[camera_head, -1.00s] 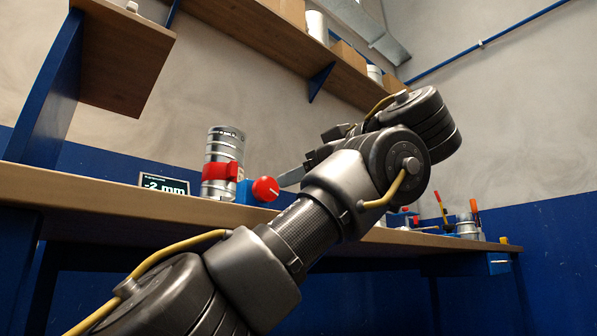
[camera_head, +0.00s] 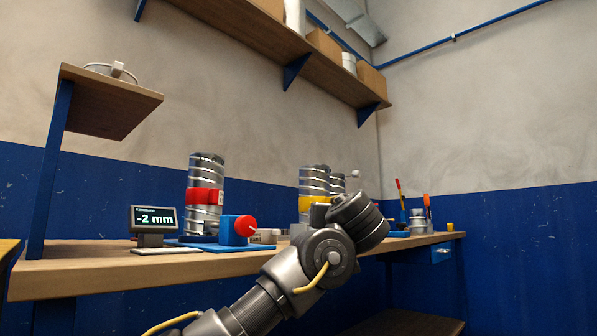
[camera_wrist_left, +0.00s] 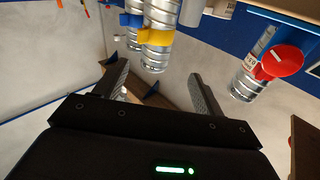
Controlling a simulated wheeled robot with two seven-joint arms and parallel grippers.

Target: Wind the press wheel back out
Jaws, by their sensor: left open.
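The press wheel (camera_head: 245,226) is a red round knob on the front of a blue block (camera_head: 230,232) on the bench. A ribbed metal duct (camera_head: 206,180) with a red band stands upright just behind it. The red wheel also shows at the right of the left wrist view (camera_wrist_left: 281,61). My left gripper (camera_wrist_left: 158,70) is open and empty there, with its fingers well apart from the wheel. In the head view my left arm is right of the wheel and its fingers cannot be made out. My right gripper is not in view.
A small display (camera_head: 154,219) reads -2 mm. A second duct (camera_head: 313,190) with a yellow band stands behind my arm. Tools and small cans (camera_head: 417,222) stand at the bench's far end. A shelf (camera_head: 110,100) overhangs the left side. The bench (camera_head: 100,272) front edge is clear.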

